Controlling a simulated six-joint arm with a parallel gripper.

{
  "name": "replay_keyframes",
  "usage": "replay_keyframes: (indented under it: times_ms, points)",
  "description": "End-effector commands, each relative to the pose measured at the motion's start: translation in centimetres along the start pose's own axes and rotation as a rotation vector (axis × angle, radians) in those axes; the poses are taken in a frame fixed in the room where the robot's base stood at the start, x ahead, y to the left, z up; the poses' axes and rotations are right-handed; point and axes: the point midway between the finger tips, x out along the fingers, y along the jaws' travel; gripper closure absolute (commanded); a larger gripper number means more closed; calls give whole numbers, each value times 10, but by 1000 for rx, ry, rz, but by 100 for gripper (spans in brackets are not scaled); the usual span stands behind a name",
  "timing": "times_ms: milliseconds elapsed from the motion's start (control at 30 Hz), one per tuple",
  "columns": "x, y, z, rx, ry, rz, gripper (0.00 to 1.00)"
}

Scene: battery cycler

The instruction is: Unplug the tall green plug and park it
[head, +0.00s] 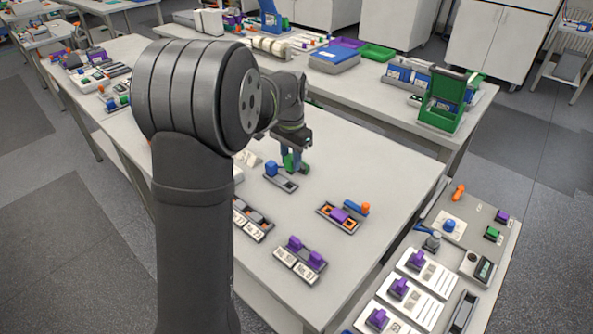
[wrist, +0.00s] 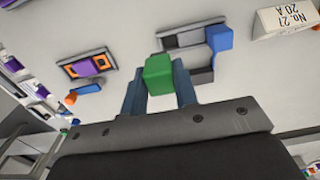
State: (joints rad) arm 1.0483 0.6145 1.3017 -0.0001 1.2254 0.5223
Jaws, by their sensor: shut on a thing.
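My gripper (head: 293,154) is shut on the green plug (head: 290,163), at the far side of the small dark socket strip. In the wrist view the green plug (wrist: 158,73) sits between my two blue fingers (wrist: 160,88). A blue plug (head: 271,168) stands at the left end of the dark strip (head: 284,183). The wrist view shows the blue plug (wrist: 219,37) and the strip (wrist: 183,40) beside the green plug. My fingers partly hide the green plug. I cannot tell whether its lower end touches the strip.
An orange-edged holder (head: 325,211) carries a purple plug (head: 339,215), with a blue and orange piece (head: 357,208) beside it. A labelled strip (head: 284,258) with purple plugs (head: 316,259) is nearer. A side bench (head: 480,215) holds more plugs. Table between the strips is clear.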

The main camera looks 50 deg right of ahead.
Motion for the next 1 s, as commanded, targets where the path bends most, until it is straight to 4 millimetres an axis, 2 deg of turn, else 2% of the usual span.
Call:
replay_keyframes:
  times_ms: [200,367,800,1000]
  points:
    - [8,-16,-9,1,0,0,96]
    - [16,-16,-9,1,0,0,96]
    - [58,-16,-9,1,0,1,96]
    - [70,-16,-9,1,-1,1,96]
